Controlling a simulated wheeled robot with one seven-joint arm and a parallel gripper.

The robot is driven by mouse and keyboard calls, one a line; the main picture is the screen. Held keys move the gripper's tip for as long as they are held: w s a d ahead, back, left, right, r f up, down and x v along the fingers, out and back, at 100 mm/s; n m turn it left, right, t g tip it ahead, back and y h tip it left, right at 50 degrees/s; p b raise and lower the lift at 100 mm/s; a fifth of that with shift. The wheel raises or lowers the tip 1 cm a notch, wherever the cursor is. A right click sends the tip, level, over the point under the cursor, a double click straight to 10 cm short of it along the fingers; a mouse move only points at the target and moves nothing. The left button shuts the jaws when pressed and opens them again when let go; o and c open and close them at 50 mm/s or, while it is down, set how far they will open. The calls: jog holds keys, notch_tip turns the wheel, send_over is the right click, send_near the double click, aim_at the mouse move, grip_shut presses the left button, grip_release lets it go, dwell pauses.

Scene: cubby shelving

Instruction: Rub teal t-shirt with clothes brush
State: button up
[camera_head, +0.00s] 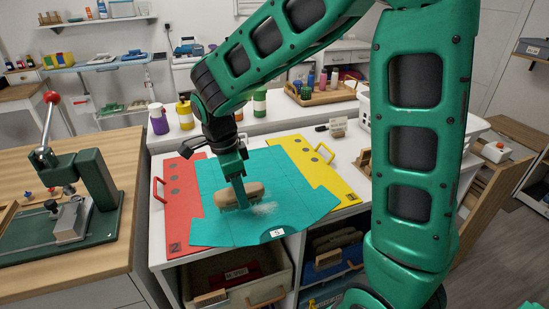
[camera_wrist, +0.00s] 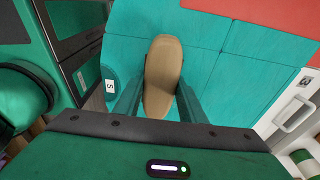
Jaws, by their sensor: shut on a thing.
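The teal t-shirt (camera_head: 293,199) lies spread flat on the white counter, its front edge hanging slightly over the counter's edge. It also fills much of the wrist view (camera_wrist: 205,55). A tan clothes brush (camera_head: 249,188) is over the left-middle part of the shirt, beside a pale speckled patch (camera_head: 265,209). My gripper (camera_head: 240,193) points down and is shut on the brush. In the wrist view the brush (camera_wrist: 163,70) sits between the two teal fingers (camera_wrist: 160,98). The brush's underside is hidden, so I cannot tell whether it touches the cloth.
A red board (camera_head: 178,195) and a yellow board (camera_head: 318,165) lie partly under the shirt. Bottles (camera_head: 184,112) and a wooden tray (camera_head: 320,95) stand behind. A green press (camera_head: 85,200) stands on the left bench. Open cubbies with bins (camera_head: 240,290) are below.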

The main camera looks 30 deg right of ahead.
jog(key=shift+w+r, duration=0.1)
jog(key=shift+r, duration=2.65)
